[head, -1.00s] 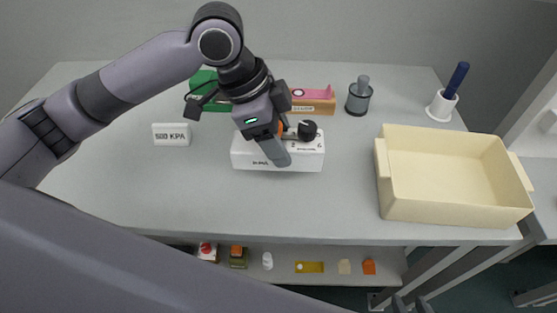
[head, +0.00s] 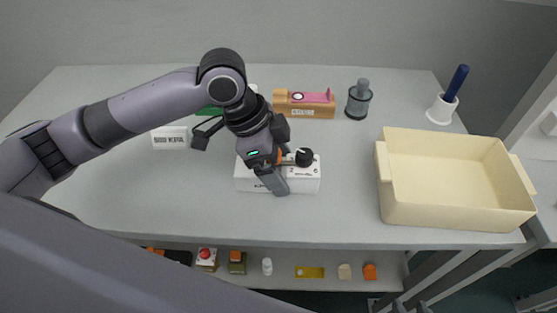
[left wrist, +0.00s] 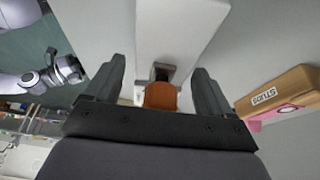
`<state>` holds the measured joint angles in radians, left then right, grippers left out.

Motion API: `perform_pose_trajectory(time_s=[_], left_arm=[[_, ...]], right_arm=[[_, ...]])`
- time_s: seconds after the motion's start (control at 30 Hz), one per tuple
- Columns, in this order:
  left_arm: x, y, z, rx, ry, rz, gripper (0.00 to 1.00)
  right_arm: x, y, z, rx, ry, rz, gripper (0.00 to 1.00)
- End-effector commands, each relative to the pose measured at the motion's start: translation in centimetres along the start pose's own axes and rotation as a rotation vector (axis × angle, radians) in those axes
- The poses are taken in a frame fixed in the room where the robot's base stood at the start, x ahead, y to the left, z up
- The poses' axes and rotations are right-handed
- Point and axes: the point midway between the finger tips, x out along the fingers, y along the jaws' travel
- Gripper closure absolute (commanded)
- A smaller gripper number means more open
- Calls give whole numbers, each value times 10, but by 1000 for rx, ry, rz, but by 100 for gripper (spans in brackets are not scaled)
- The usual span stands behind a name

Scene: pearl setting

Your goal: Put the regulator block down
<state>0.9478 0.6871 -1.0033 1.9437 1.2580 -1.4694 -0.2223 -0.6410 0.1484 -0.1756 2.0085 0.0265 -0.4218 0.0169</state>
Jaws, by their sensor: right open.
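The regulator block (head: 250,183) is white with a black knob (head: 304,156). It appears to rest on the grey table in the middle of the head view. My left gripper (head: 279,163) is over its middle, with one finger in front of its near face. In the left wrist view, the white block (left wrist: 180,35) lies beyond the fingers. An orange part (left wrist: 160,95) stands between the left fingers (left wrist: 160,85), with a gap on each side. My right gripper (head: 410,306) barely shows at the bottom edge; it also appears in the left wrist view (left wrist: 70,72), open.
A pressure card (head: 170,140) stands to the left, and a green object (head: 210,111) is partly hidden behind my arm. A wooden box (head: 305,107), a grey canister (head: 359,103) and a white holder (head: 441,109) stand behind. A cream bin (head: 455,215) is at right. The front table is clear.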

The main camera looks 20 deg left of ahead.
Motion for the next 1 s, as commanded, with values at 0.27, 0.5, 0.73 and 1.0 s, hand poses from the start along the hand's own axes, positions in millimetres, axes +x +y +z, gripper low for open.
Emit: perform_pose_trajectory(time_s=[0.27, 0.5, 0.73, 1.0], left_arm=[[-1, 0, -1, 0, 0, 0, 17], [-35, -1, -2, 0, 1, -3, 17], [-85, -1, -2, -1, 1, -3, 17], [-119, -1, -2, -1, 0, -1, 17]], right_arm=[[1, 1, 0, 0, 1, 1, 57], [-3, 1, -5, -2, 3, 3, 57], [-7, 3, -9, -6, 6, 7, 57], [-8, 4, -6, -6, 0, 13, 57]])
